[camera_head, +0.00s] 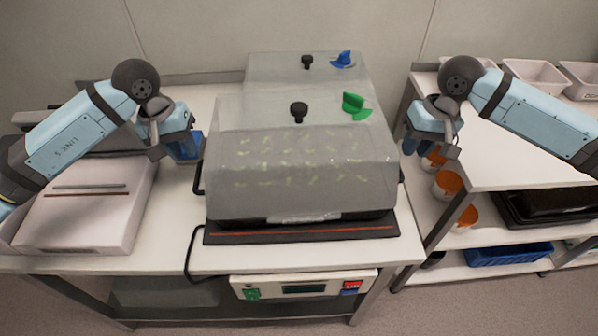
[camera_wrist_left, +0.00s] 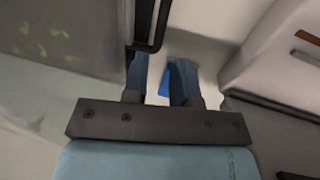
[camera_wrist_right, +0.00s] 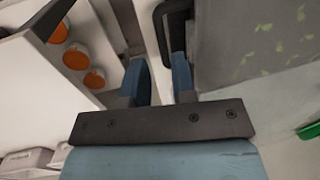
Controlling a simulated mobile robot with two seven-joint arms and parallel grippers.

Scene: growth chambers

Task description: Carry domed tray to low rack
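The front domed tray (camera_head: 300,160) has a clear cover with seedlings inside, a black knob and a green vent. It sits on a black mat (camera_head: 300,234) with a red stripe. Dark loop handles stick out at its left (camera_head: 198,178) and right (camera_head: 401,172) sides. My left gripper (camera_head: 188,150) is open and empty beside the left handle, which shows just ahead of its fingers in the left wrist view (camera_wrist_left: 160,25). My right gripper (camera_head: 412,145) is open and empty near the right handle, which shows ahead of its fingers in the right wrist view (camera_wrist_right: 160,35).
A second domed tray (camera_head: 265,68) with a blue vent stands behind. Shelving at right holds orange-topped pots (camera_head: 447,184), a black tray (camera_head: 545,208) and a blue tray (camera_head: 508,254). A control box (camera_head: 303,287) hangs below the bench edge.

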